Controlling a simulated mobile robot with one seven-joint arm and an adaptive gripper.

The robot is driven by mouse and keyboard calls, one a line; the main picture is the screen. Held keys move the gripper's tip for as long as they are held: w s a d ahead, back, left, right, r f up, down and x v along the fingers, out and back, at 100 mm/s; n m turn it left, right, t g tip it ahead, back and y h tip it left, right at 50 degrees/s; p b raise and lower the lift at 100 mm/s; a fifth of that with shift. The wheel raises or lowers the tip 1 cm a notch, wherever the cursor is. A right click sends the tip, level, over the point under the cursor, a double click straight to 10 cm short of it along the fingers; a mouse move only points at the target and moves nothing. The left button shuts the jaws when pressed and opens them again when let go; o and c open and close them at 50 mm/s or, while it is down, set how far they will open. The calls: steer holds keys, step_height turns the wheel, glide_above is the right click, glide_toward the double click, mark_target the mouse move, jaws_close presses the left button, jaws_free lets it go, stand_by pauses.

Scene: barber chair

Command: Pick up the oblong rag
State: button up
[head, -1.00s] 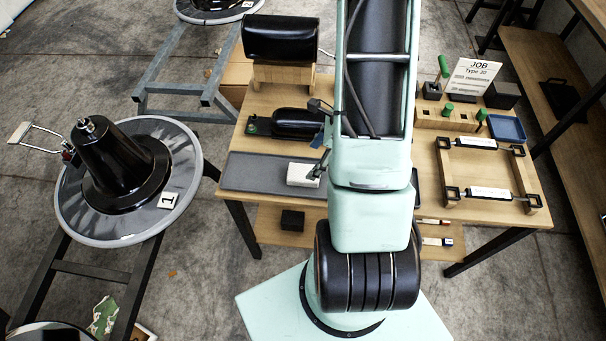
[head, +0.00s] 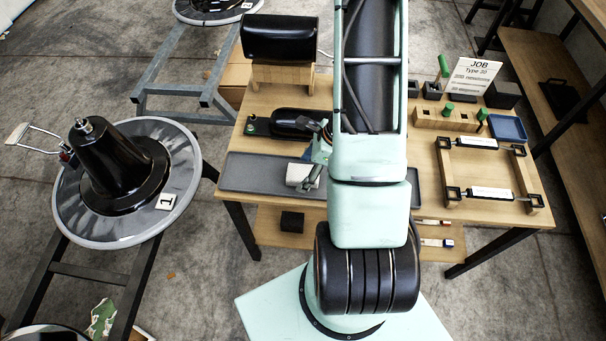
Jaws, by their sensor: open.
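A white oblong block-like piece, which looks like the folded rag (head: 298,173), lies on the dark grey mat (head: 250,174) on the wooden table. My gripper (head: 307,155) is at the rag's right end, partly hidden by my arm. Its dark fingers are spread apart, one on the far side and one by the rag's near right corner. Nothing is seen held between them. I cannot tell whether a finger touches the rag or how high the gripper is above the mat.
A black cushion on a wooden stand (head: 283,75) and a black armrest-like part (head: 290,123) are behind the mat. A wooden frame with rollers (head: 487,170), a blue tray (head: 507,128) and a job sign (head: 473,75) are at the right. My arm hides the table's middle.

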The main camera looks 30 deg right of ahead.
steer(key=shift+f+b, duration=0.25)
steer(key=shift+b, duration=0.15)
stand_by(0.4)
steer(key=c, duration=1.2)
steer(key=shift+r, duration=0.1)
steer(key=shift+c, duration=0.2)
